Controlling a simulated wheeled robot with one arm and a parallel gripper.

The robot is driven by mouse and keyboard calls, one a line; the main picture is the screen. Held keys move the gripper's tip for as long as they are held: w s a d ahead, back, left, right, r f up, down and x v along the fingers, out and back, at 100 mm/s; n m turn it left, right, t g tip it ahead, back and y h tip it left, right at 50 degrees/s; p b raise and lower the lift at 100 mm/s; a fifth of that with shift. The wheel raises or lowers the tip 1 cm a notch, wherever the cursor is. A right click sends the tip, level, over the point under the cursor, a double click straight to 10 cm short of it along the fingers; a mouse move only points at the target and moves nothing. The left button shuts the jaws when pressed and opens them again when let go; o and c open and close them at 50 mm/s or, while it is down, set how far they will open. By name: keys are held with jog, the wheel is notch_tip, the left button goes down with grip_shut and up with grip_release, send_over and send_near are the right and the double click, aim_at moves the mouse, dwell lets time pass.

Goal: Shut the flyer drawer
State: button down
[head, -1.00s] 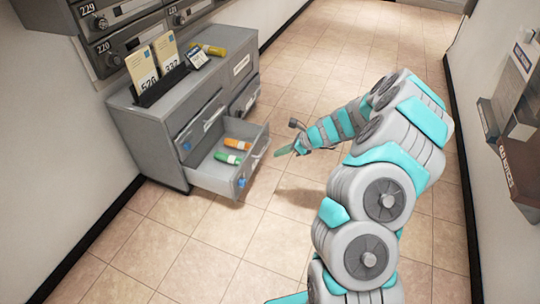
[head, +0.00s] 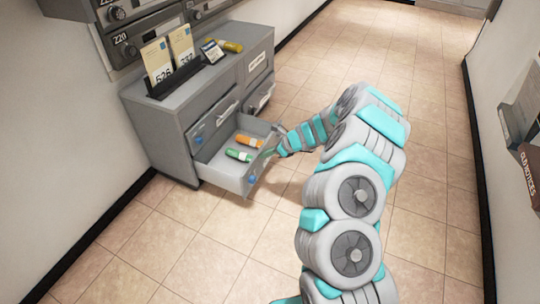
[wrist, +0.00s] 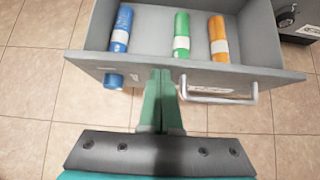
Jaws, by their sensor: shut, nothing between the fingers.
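The flyer drawer (head: 238,168) stands pulled out from the low grey cabinet (head: 172,150). In the wrist view its front panel (wrist: 130,68) runs across the picture, with a pale bar handle (wrist: 222,98) right of the middle. Green (wrist: 181,38), orange (wrist: 219,40) and blue (wrist: 122,32) rolls lie inside. My gripper (wrist: 164,72) is shut and empty, its green fingertips at the drawer front, left of the handle. I cannot tell whether they touch the panel. In the head view my gripper (head: 268,153) is at the drawer's front right side.
Card holders (head: 172,75), a small device (head: 212,51) and a yellow roll (head: 230,46) are on the cabinet top. Mailboxes (head: 135,35) hang above it. A box reading "old notices" (head: 530,175) is at the right wall. The tiled floor (head: 200,255) in front is clear.

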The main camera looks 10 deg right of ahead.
jog(key=w+a+p, duration=0.4)
jog(key=w+a, duration=0.8)
jog(key=a, duration=0.5)
jog(key=shift+w+a, duration=0.15)
jog(key=shift+w, duration=0.2)
jog(key=shift+a+r, duration=0.1)
jog(key=shift+r, duration=0.05)
